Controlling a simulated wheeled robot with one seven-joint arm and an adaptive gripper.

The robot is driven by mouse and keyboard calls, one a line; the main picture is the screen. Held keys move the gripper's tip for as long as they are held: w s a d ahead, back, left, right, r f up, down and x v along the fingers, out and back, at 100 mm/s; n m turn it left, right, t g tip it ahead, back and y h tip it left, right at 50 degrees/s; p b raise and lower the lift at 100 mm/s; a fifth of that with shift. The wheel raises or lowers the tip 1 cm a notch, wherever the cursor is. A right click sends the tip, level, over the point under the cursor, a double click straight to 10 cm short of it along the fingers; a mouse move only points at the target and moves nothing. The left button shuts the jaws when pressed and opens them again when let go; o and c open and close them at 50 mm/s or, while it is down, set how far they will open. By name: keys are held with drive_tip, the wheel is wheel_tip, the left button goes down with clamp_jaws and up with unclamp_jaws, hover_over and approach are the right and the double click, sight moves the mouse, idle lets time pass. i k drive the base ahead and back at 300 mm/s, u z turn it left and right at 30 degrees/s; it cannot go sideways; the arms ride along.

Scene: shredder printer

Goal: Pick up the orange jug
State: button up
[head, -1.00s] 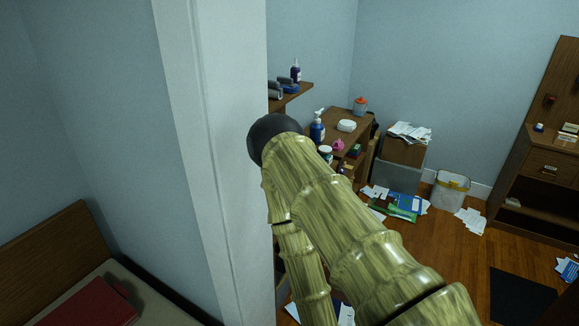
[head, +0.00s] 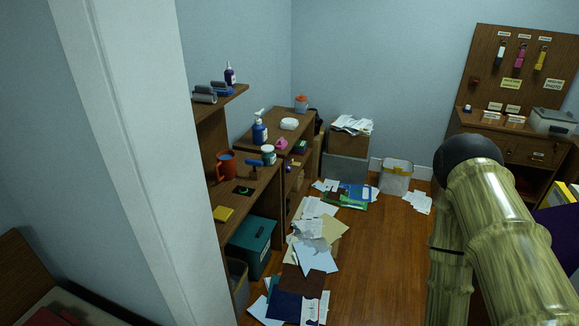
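An orange jug (head: 226,166) stands upright on the brown wooden desk along the left wall, just past the white wall edge, in the head view. It has a handle on its left side and something blue shows inside its top. My arm, with a yellow-green bamboo-like surface and a dark round joint, fills the lower right of the view, well apart from the jug. My gripper is not in view.
A white wall edge (head: 130,150) stands close on the left. A teal bin (head: 252,245) sits below. Papers (head: 315,258) litter the floor; bare wood floor (head: 375,255) lies to their right.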

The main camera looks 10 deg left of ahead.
sight(224, 168)
drive_tip(key=z, duration=0.2)
drive_tip(key=i, duration=2.25)
drive_tip(key=u, duration=2.15)
